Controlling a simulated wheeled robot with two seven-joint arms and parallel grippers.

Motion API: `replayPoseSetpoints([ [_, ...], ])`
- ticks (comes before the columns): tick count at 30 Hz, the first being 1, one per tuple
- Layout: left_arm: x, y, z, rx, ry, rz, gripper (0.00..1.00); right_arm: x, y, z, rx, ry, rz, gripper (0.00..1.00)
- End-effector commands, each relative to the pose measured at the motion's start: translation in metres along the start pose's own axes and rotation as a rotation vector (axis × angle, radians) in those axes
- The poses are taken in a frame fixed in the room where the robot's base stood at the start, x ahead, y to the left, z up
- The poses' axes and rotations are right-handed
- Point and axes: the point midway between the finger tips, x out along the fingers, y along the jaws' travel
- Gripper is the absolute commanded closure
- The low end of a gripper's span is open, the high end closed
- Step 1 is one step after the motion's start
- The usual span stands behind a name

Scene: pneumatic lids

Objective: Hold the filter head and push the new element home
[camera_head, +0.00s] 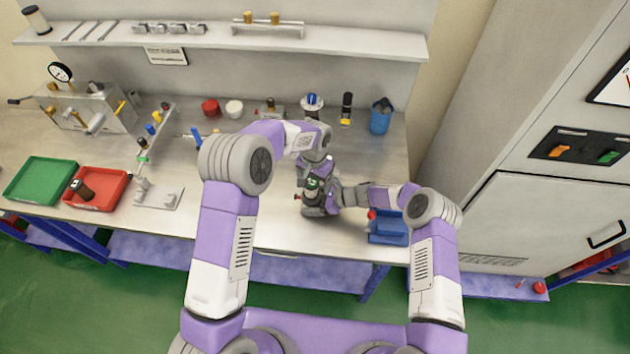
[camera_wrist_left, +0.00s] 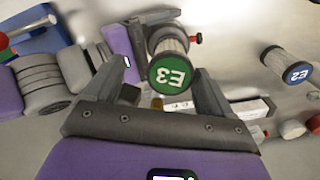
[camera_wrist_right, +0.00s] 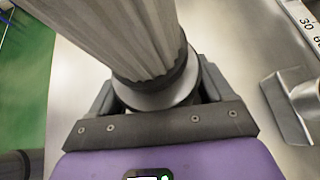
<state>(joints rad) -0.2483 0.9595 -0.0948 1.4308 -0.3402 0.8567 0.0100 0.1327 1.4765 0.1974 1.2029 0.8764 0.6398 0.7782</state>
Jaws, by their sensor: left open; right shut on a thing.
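The new element, with a green cap marked E3 (camera_wrist_left: 170,77) and a pleated body (camera_wrist_right: 125,35), stands in the filter head (camera_wrist_right: 160,97) on the bench. Its green cap also shows in the head view (camera_head: 313,182). My right gripper (camera_wrist_right: 155,95) is shut on the filter head at the element's base. My left gripper (camera_wrist_left: 160,65) is open and comes from above, its fingers on either side of the capped element without closing on it. Whether the element is fully seated is hidden by the grippers.
Another element with a blue cap marked E2 (camera_wrist_left: 297,73) stands behind. A blue bin (camera_head: 388,238) sits near the front edge at right. A red tray (camera_head: 107,200) and a green tray (camera_head: 40,180) lie at left. Red and white round pieces (camera_head: 211,108) stand at the back.

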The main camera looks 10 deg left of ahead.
Motion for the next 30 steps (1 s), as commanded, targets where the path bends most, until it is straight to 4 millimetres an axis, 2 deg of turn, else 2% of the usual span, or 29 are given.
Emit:
replayPoseSetpoints([
  [5, -0.015, 0.0, -0.001, 0.0, 0.004, -0.001, 0.16, 0.0, -0.001, 0.001, -0.001, -0.002, -0.001, 0.46],
  [15, -0.086, 0.0, -0.001, 0.001, 0.005, -0.001, 0.16, 0.0, -0.001, 0.001, -0.001, -0.001, -0.001, 0.46],
  [18, -0.102, 0.0, -0.001, 0.0, 0.004, 0.0, 0.16, 0.0, -0.001, 0.001, 0.0, -0.002, -0.001, 0.46],
  [24, -0.118, 0.0, 0.0, 0.0, 0.0, 0.001, 0.16, 0.0, -0.001, 0.001, 0.0, -0.001, -0.001, 0.46],
  [30, -0.12, 0.0, 0.0, 0.0, 0.0, 0.001, 0.16, 0.0, -0.001, 0.001, 0.0, -0.001, -0.001, 0.46],
])
